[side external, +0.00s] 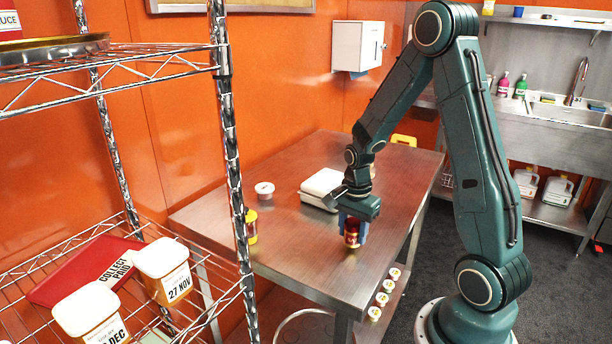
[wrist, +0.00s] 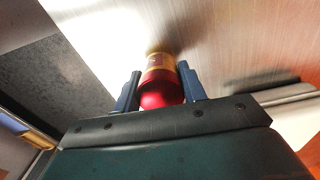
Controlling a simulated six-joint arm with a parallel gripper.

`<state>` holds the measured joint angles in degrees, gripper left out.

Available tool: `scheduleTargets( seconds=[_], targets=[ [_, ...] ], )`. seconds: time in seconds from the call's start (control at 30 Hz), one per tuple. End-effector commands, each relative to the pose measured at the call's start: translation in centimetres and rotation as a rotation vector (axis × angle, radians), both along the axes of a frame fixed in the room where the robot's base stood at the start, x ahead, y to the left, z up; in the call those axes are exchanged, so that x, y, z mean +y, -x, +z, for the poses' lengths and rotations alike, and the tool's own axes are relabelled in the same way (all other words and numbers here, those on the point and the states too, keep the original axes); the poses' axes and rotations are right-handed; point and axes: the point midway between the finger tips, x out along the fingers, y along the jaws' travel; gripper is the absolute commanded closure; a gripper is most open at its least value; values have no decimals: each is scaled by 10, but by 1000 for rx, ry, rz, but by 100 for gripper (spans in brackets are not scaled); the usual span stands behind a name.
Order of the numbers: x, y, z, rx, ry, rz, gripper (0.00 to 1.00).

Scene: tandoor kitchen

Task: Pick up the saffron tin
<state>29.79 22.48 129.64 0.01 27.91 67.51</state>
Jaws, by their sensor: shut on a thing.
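A small red tin with a gold band, which I take as the saffron tin (side external: 352,233), is at the right part of the steel table (side external: 290,262). Its label is too small to read. My gripper (side external: 353,222) points down, with its blue fingers shut on the tin from both sides. In the wrist view, the tin's red, rounded end (wrist: 163,96) lies between the two fingers (wrist: 160,92), with its gold part farther from the camera. The tin looks upright at or just above the tabletop; I cannot tell whether it touches.
A white box (side external: 321,186) lies behind my gripper. A yellow tin (side external: 251,228) stands left, partly behind the wire rack's post (side external: 232,150). A small white-lidded pot (side external: 264,190) is farther back. Several small white-lidded pots (side external: 382,299) sit below the table's right edge. The table's front is clear.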

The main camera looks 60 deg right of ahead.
Motion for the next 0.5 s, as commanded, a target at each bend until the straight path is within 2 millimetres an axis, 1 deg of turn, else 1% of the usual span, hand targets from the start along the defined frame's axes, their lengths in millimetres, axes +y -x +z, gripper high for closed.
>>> scheduleTargets(
  seconds=[0.17, 0.27, 0.37, 0.5],
  targets=[
    [0, 0, 20, -4, 2, 0, 82],
    [-1, -1, 36, -7, 4, 0, 82],
    [-1, -1, 55, -7, 4, 0, 82],
    [-1, -1, 86, -8, 4, 0, 82]
  ],
)
